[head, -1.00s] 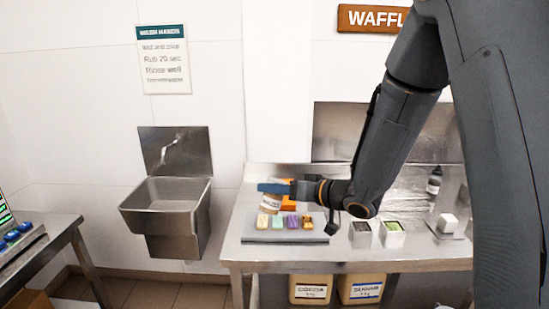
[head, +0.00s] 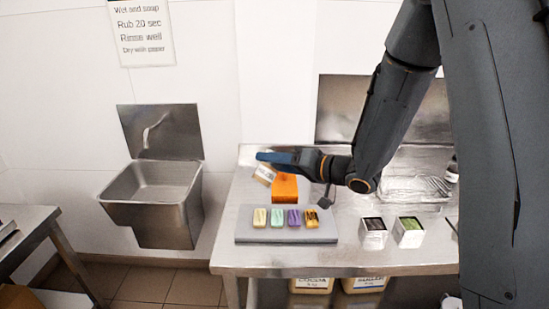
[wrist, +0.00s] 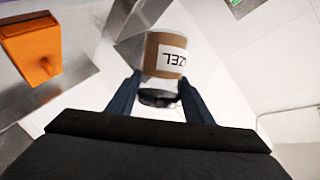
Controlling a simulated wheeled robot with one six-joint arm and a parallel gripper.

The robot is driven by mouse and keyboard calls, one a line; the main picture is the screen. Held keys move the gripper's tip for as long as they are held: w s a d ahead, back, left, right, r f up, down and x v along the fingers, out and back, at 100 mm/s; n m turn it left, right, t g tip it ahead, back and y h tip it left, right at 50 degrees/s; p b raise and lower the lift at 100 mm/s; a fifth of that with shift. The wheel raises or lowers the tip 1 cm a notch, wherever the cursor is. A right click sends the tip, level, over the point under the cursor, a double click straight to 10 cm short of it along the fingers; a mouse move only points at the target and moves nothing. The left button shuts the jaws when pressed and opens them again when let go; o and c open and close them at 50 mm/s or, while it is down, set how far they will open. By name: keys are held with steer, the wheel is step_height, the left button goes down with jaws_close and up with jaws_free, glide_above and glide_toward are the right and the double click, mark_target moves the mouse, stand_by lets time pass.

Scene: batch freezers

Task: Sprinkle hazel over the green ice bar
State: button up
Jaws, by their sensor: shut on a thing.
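My gripper (head: 278,160) is shut on the hazel shaker (head: 264,174), a jar with brown contents and a white label. In the wrist view the jar (wrist: 165,55) sits between the two fingers, its label reading "ZEL" upside down. In the head view it is tilted and held above the steel table, behind the row of bars. The green ice bar (head: 277,218) lies on a grey tray (head: 286,237), second from the left. A yellow bar (head: 260,217) is on its left and a purple bar (head: 293,219) on its right.
An orange and brown bar (head: 311,218) ends the row at right. An orange block (head: 285,188) stands behind the tray, close to the jar. Two small open containers (head: 373,234) (head: 408,232) stand right of the tray. A steel sink (head: 155,190) is at left.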

step_height(320, 180, down, 5)
steer(key=m+b, duration=0.1)
steer(key=m+y+b, duration=0.1)
steer(key=m+b, duration=0.1)
steer(key=shift+s+a+r+m, duration=0.15)
steer(key=shift+m, duration=0.15)
step_height(320, 180, down, 7)
steer(key=m+y+b, duration=0.1)
steer(key=m+b, duration=0.1)
steer(key=b, duration=0.1)
steer(key=m+y+b, duration=0.1)
steer(key=m+b, duration=0.2)
steer(key=b, duration=0.1)
steer(key=shift+a, duration=0.1)
steer(key=shift+s+m+t+p, duration=0.1)
steer(key=shift+m+t+p, duration=0.25)
steer(key=shift+m, duration=0.45)
steer(key=m, duration=0.1)
steer(key=f+m+t+p, duration=0.1)
steer(key=m, duration=0.1)
steer(key=shift+m+y, duration=0.3)
steer(key=shift+y, duration=0.1)
steer(key=shift+d+r+p, duration=0.2)
steer(key=shift+p, duration=0.15)
